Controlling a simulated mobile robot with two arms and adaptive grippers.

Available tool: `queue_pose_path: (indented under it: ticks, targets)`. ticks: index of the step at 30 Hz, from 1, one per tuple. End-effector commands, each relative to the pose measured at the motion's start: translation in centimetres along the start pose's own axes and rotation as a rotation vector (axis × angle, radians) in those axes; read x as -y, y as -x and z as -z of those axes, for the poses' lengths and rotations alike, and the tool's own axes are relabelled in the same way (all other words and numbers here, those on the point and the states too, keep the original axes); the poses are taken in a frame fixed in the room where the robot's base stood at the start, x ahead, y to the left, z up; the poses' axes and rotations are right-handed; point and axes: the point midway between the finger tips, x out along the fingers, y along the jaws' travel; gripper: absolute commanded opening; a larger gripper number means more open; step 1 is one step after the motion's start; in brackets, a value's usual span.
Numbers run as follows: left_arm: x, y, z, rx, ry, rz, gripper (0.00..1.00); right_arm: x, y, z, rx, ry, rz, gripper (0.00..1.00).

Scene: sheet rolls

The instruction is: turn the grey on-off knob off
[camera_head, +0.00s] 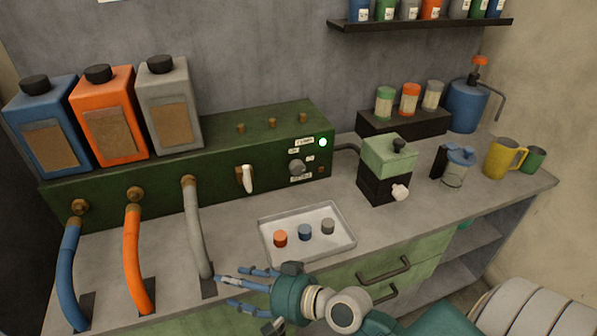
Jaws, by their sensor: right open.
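The grey on-off knob (296,167) sits on the front of the long green machine housing (222,160), near its right end, with small white labels around it. Which way the knob points is too small to tell. A green lamp (322,142) shines above and right of the knob. My right gripper (228,292) is open and empty at the front edge of the counter, its fingers pointing left. It is well below and in front of the knob, touching nothing I can see. My left gripper is not in view.
A white lever (247,179) is left of the knob. A tray (347,243) with three small caps lies on the counter between my gripper and the housing. A green-and-black box (385,172) stands right of the knob. Blue, orange and grey hoses (198,235) run down at left.

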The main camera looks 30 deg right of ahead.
Motion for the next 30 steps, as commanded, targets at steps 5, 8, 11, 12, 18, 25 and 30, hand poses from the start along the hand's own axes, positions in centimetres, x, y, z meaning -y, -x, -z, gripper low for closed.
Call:
queue_pose_path:
  ticks: [5,8,11,12,18,25,30]
  targets:
    - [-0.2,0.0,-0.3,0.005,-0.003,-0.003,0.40,0.7,-0.3,7.5,-0.186,-0.305,0.146,0.56]
    - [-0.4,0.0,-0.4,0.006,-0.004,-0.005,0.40,-0.4,0.7,13.6,-0.337,-0.534,0.241,0.56]
    - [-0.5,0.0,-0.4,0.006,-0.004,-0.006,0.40,-3.0,2.7,20.1,-0.513,-0.777,0.337,0.56]
    - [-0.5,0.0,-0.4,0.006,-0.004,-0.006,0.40,-4.2,3.6,22.2,-0.579,-0.860,0.369,0.56]
    - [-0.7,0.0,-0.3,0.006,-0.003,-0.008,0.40,-8.5,6.9,27.8,-0.776,-1.088,0.460,0.56]
    - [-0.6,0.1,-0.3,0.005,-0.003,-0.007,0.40,-9.1,5.8,30.3,-0.800,-1.111,0.472,0.56]
    - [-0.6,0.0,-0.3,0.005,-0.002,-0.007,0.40,-9.3,3.6,32.8,-0.800,-1.109,0.472,0.56]
